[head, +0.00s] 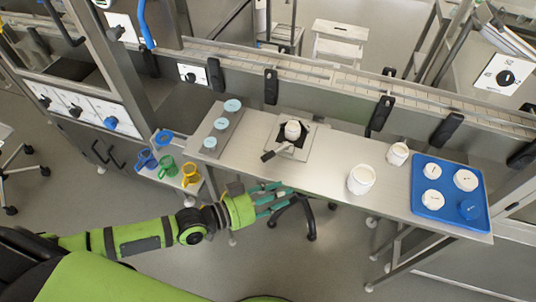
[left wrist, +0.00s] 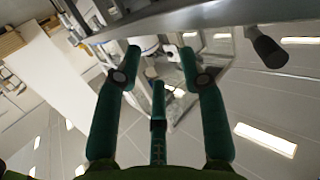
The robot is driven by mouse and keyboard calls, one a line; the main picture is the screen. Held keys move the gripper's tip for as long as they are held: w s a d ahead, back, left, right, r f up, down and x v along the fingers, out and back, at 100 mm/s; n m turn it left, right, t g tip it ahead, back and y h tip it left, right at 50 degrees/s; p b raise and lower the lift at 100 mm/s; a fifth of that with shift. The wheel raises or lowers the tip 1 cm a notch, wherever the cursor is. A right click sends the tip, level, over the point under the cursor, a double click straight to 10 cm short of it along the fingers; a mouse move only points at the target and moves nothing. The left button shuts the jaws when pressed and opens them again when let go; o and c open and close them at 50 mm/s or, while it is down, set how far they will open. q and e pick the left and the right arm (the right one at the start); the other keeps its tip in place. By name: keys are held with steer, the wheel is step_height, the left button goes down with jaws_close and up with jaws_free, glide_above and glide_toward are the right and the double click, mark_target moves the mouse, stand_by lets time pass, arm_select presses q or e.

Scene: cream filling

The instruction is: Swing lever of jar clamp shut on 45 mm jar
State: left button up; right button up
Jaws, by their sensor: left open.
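The jar clamp (head: 301,150) stands on the steel bench, with a small white jar (head: 293,130) in it. Its lever ends in a dark grip (head: 268,156) that sticks out to the front left, towards the bench's front edge. My left gripper (head: 284,195), with teal fingers, is in front of the bench, below the clamp in the picture, apart from the lever. Its fingers (left wrist: 160,52) are spread and empty in the left wrist view. A dark cylindrical grip, seemingly the lever's, shows at upper right there (left wrist: 266,47). My right gripper is not in view.
A grey plate with several pale blue lids (head: 210,142) lies left of the clamp. Two white jars (head: 361,180) (head: 398,154) and a blue tray (head: 427,208) with lids stand to the right. Coloured mugs (head: 190,174) stand at lower left. The bench's front edge lies near my fingers.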

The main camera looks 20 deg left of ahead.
mark_target(268, 154)
arm_select(q)
steer(key=w+a+t, duration=0.1)
steer(key=a, duration=0.2)
steer(key=w+a+r+t, duration=0.1)
steer(key=a, duration=0.2)
steer(key=w+a+n+t, duration=0.1)
steer(key=a, duration=0.2)
steer(key=shift+w+a+r+y, duration=0.15)
steer(key=shift+w+r+y, duration=0.1)
steer(key=shift+r+y, duration=0.15)
steer(key=shift+w+r, duration=0.1)
steer(key=shift+w, duration=0.2)
steer(key=p+x, duration=0.1)
steer(key=x, duration=0.5)
steer(key=shift+w+d, duration=0.1)
steer(key=shift+d, duration=0.15)
jaws_close()
